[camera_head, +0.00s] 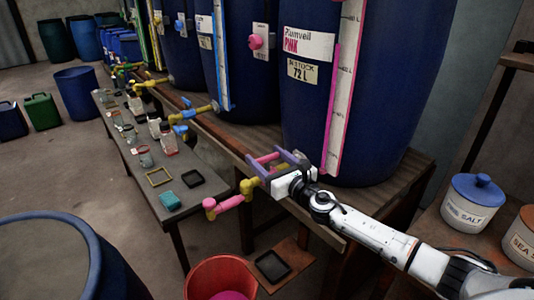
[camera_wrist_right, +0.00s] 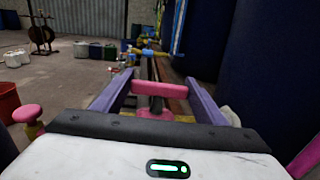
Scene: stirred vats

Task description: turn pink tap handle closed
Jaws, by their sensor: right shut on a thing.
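The pink tap handle (camera_head: 267,157) is a short bar on the tap of the blue vat labelled Plumveil PINK (camera_head: 375,90). The tap has a yellow body (camera_head: 249,187) and a pink spout (camera_head: 230,203). My right gripper (camera_head: 270,161) reaches in from the right and is shut on the handle. In the right wrist view the handle (camera_wrist_right: 164,88) lies crosswise between the two purple fingers of the right gripper (camera_wrist_right: 159,92). The pink end of the spout (camera_wrist_right: 26,113) shows at the left there. My left gripper is not in view.
A red bucket (camera_head: 217,275) stands on the floor below the tap, beside a board with a black tray (camera_head: 272,266). A low bench (camera_head: 172,152) with jars and small trays runs along the left. Other vats and taps line up behind. White jars (camera_head: 473,204) stand at the right.

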